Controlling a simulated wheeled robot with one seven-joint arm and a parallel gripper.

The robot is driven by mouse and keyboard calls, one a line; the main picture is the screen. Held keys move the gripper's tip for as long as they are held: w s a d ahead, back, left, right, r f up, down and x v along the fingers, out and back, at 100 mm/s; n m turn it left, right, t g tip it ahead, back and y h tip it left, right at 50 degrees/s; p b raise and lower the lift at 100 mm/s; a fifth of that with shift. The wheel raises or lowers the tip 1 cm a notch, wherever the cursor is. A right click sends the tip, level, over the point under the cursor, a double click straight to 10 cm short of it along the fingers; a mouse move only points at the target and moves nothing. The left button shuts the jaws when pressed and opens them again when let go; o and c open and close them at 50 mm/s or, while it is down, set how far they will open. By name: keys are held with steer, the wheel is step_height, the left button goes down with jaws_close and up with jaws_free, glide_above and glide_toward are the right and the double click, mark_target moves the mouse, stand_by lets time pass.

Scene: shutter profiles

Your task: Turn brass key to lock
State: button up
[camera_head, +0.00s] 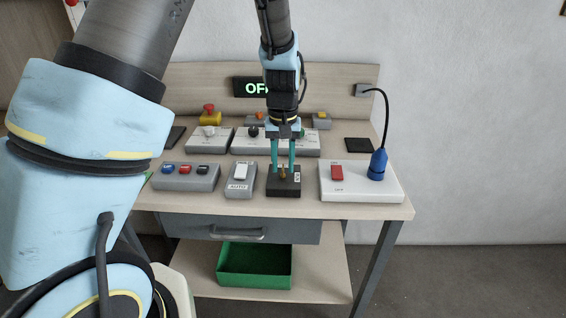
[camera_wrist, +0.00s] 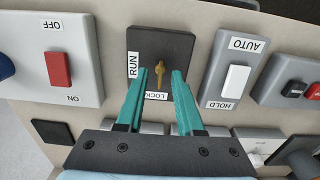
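The brass key (camera_head: 282,174) stands in a black switch block (camera_head: 284,189) on the bench. In the wrist view the key (camera_wrist: 159,73) lies lengthwise up and down the picture. A RUN label is on the block's left side and a LOCK label is at the key's lower end. My gripper (camera_head: 283,166) points down over the block with its teal fingers apart. In the wrist view the fingertips (camera_wrist: 160,73) are on either side of the key, with a gap visible at each side. I cannot tell how far the tips are above the block.
Left of the block is an AUTO/HOLD rocker box (camera_head: 240,182), then a button box (camera_head: 186,177). To its right is a white box with a red rocker (camera_head: 337,173) and a blue plug (camera_head: 378,164). A display (camera_head: 250,87) behind is partly hidden by my arm.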

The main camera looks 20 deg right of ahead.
mark_target(283, 167)
step_height(283, 167, up, 11)
steer(key=b, duration=0.2)
steer(key=shift+f, duration=0.1)
stand_by(0.5)
